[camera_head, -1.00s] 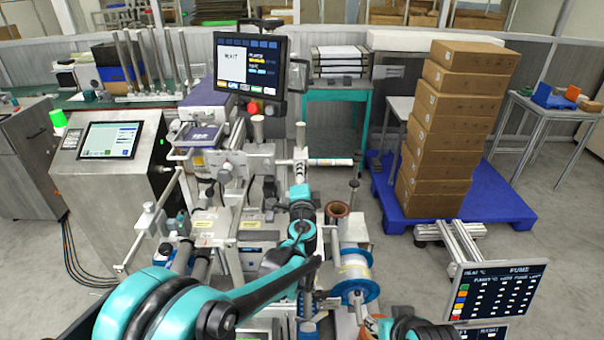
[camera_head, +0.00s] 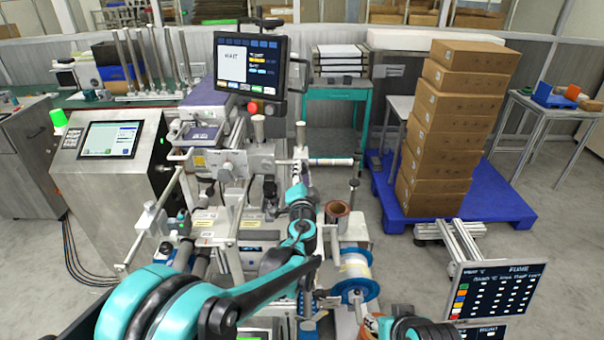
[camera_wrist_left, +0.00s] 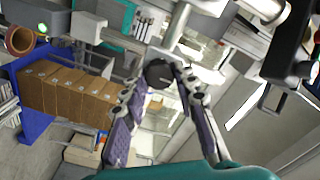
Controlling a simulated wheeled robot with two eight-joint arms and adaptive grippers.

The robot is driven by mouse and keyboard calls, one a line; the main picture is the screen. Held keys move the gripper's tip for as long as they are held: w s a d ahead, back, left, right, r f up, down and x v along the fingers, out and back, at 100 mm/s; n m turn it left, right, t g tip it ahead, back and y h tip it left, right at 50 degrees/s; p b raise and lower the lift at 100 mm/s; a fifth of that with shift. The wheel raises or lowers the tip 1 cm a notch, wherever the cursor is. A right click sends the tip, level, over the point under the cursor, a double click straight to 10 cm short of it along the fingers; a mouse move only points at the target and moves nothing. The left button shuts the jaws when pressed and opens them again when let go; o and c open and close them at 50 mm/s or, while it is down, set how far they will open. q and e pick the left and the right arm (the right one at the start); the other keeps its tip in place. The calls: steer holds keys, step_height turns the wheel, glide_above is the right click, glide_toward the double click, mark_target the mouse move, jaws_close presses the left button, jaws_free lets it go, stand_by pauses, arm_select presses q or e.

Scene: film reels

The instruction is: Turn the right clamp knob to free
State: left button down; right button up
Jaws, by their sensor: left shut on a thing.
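The clamp knob (camera_wrist_left: 159,73) is dark and round and shows in the left wrist view at the end of a pale metal shaft. My left gripper (camera_wrist_left: 164,76) has its two fingers on either side of the knob and is shut on it. In the head view my left gripper (camera_head: 300,179) is small, at the machine's middle, just below the white roller (camera_head: 330,161). The knob cannot be made out there, and its turn angle is unclear. My right gripper is not in view.
The labelling machine has a screen (camera_head: 248,66) above and a blue-flanged reel (camera_head: 357,287) right of my left forearm. A copper-coloured roll (camera_head: 337,209) sits near the wrist. Stacked cartons (camera_head: 436,150) stand on a blue pallet (camera_head: 497,204) to the right.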

arm_select(q)
steer(key=c, duration=1.2)
jaws_free()
steer(key=s, duration=1.2)
steer(key=shift+f, duration=0.1)
